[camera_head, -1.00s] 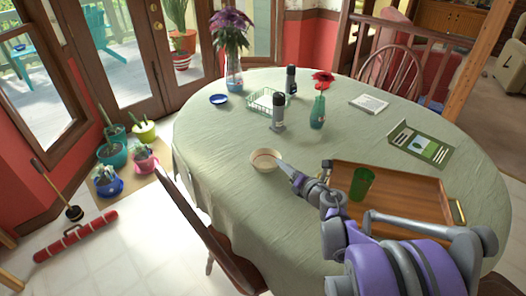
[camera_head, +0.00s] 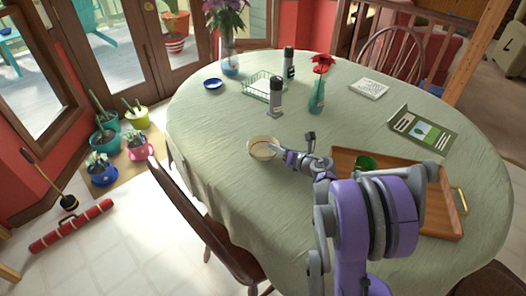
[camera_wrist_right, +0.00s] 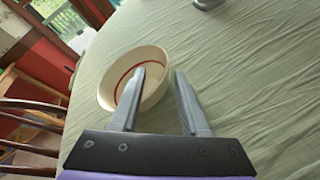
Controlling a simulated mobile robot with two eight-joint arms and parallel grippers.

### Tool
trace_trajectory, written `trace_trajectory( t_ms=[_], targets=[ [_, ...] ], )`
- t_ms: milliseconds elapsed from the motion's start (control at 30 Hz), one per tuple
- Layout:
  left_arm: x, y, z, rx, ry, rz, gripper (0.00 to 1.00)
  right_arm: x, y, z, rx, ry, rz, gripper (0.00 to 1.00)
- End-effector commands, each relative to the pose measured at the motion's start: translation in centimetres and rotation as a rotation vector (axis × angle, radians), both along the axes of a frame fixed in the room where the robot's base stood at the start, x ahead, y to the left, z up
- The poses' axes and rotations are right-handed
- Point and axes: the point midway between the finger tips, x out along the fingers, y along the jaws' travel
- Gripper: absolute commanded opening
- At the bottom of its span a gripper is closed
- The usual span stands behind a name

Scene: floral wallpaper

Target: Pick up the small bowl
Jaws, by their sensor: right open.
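The small bowl (camera_head: 259,150) is cream with a red line inside and rests on the table near its front-left edge. In the right wrist view the bowl (camera_wrist_right: 152,92) is just ahead of my gripper. My right gripper (camera_wrist_right: 160,76) is open and empty. One finger overlaps the bowl's inside in the picture, and the other is to the right of the bowl, so the near rim shows between them. In the head view the right gripper (camera_head: 281,153) is at the bowl's right side. I cannot tell whether it touches the bowl. My left gripper is out of view.
A wooden tray (camera_head: 343,163) with a green cup (camera_head: 366,162) is right of the bowl, partly behind my arm. A dark-topped grey shaker (camera_head: 276,100), a wire basket (camera_head: 262,82) and a red-flowered vase (camera_head: 317,95) stand beyond. A chair (camera_head: 190,205) is at the left edge.

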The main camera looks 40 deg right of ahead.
Motion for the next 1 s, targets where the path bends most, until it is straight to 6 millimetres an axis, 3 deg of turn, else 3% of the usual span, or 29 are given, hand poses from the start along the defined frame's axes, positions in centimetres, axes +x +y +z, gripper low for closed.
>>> trace_trajectory(
  t_ms=[200,433,467,700,1000],
  targets=[
    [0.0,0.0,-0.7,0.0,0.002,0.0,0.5,3.1,-0.3,-1.3,0.0,0.0,0.001,0.45],
    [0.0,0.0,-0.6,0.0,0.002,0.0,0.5,3.5,-0.4,-1.3,0.0,-0.001,0.0,0.45],
    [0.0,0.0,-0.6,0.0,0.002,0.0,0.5,3.5,-0.4,-1.3,0.0,-0.001,0.0,0.43],
    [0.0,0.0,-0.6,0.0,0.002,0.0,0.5,3.5,-0.4,-1.3,0.0,-0.001,0.0,0.0],
    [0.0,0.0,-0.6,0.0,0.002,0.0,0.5,3.4,-0.4,-1.3,0.001,-0.001,-0.001,0.0]
  ],
)
